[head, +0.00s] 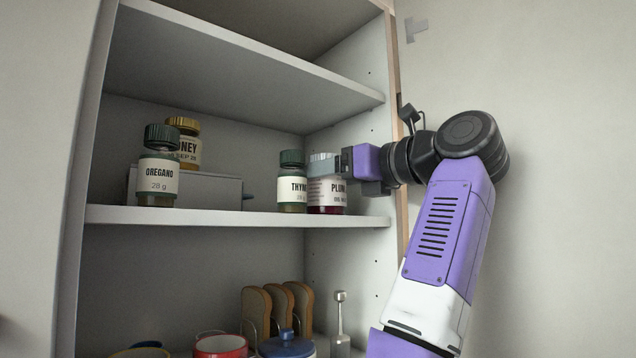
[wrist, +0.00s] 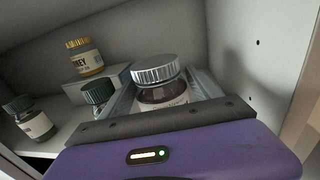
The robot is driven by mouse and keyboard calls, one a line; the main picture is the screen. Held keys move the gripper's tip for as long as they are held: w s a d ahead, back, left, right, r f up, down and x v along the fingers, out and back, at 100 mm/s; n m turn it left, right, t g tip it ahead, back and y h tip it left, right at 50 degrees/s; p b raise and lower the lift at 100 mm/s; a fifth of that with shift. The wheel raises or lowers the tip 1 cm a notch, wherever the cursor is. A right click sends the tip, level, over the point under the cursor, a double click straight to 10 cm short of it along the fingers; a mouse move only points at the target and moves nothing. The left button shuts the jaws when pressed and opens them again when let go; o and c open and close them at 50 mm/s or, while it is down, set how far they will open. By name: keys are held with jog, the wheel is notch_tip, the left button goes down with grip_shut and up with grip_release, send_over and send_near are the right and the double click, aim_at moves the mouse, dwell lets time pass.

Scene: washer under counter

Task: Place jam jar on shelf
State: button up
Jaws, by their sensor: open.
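The jam jar (head: 328,193), labelled "PLUM" with dark red contents, stands upright on the middle shelf (head: 225,217), near its right end. In the wrist view the jam jar (wrist: 160,88) shows its silver lid and sits between my fingers. My gripper (head: 335,165) is at the jar's upper part, with the fingers on either side of it and open. My gripper (wrist: 165,90) also fills the lower part of the wrist view. Part of the jar is hidden behind the gripper body.
The thyme jar (head: 292,182) stands close to the jam jar's left. The oregano jar (head: 158,170), a honey jar (head: 186,142) and a grey box (head: 205,190) are further left. The cabinet's right wall is close by. The shelf above (head: 250,65) limits height.

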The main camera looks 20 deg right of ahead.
jog(key=b+v, duration=0.3)
jog(key=v, duration=0.6)
jog(key=shift+s, duration=0.1)
